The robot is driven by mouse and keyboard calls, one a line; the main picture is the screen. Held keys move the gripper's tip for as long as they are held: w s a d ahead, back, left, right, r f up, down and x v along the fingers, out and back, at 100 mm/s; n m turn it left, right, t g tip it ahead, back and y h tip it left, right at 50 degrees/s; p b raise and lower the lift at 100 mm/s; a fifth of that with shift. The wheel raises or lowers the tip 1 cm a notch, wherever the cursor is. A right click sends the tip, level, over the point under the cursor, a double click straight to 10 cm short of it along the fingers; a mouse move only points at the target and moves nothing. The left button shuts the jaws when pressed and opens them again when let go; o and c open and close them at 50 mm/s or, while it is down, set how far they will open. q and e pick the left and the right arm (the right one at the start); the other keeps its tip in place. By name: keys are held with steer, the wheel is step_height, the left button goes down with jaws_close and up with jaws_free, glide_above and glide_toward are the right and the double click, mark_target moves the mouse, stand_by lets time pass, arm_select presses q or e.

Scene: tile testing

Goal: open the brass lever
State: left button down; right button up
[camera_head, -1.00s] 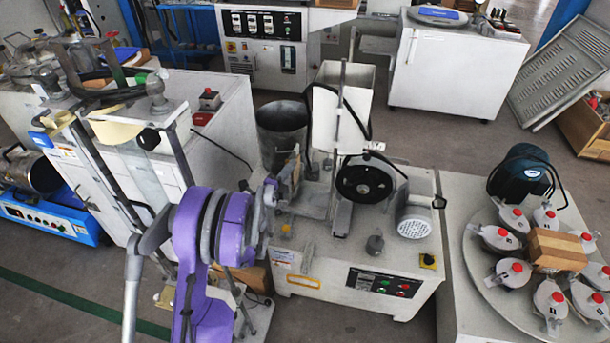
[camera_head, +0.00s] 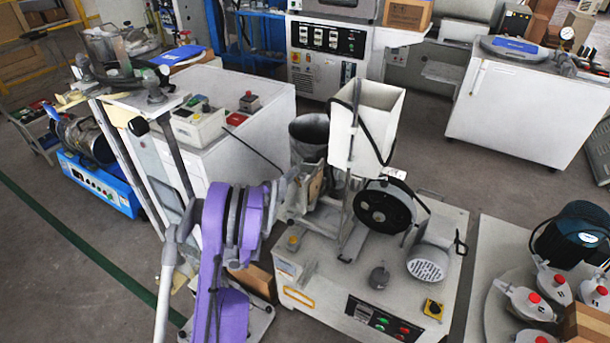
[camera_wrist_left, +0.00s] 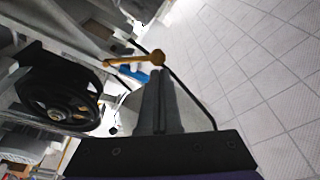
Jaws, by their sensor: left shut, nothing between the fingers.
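The brass lever (camera_wrist_left: 138,60) shows in the left wrist view as a thin golden bar with a round knob at its right end. My left gripper (camera_wrist_left: 159,82) is shut and empty, its dark fingers pointing up the picture. The fingertips appear close below the knob; I cannot tell whether they touch. In the head view my purple left arm reaches to the left side of the white machine (camera_head: 330,300), where the fingers and the lever cannot be made out. My right gripper is not in view.
A black wheel (camera_wrist_left: 58,88) lies left of my fingers in the wrist view; it also shows on the machine (camera_head: 385,206). A white hopper (camera_head: 378,118) and a grey bucket (camera_head: 310,132) stand behind. Tiled floor (camera_wrist_left: 255,75) is open on the right.

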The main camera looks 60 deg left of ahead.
arm_select(q)
steer(key=shift+s+a+f, duration=0.1)
steer(key=shift+s+a, duration=0.05)
steer(key=shift+a, duration=0.1)
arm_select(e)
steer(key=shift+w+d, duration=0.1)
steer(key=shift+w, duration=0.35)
arm_select(q)
step_height(320, 180, up, 10)
steer(key=p, duration=0.3)
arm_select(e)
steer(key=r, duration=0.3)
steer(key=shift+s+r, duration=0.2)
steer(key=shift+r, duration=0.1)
